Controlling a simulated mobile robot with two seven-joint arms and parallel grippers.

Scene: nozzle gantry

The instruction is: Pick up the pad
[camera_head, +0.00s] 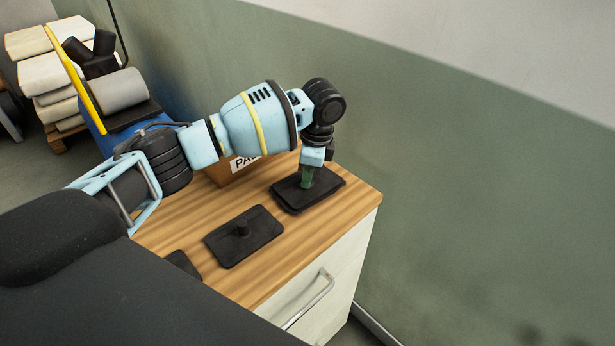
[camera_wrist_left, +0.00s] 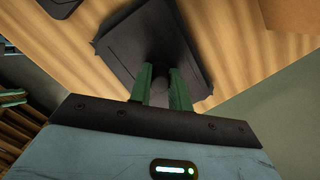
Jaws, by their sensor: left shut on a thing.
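A flat black rectangular pad (camera_head: 323,194) is at the far right end of the wooden cabinet top (camera_head: 190,225). My left gripper (camera_head: 307,180) points down at it from above, its green fingers shut on the pad's small knob. In the left wrist view the green fingers (camera_wrist_left: 163,82) close around the round knob, and the pad (camera_wrist_left: 150,35) spreads out behind them. I cannot tell whether the pad rests on the top or is slightly above it. A second black pad (camera_head: 243,237) with an upright knob lies nearer, apart from the first. My right gripper is not in view.
A third dark pad (camera_head: 183,263) shows partly at the near left edge. A cardboard box (camera_head: 222,173) with a label stands behind my left arm. The cabinet has a metal drawer handle (camera_head: 312,300). A green wall (camera_head: 470,190) rises beyond it.

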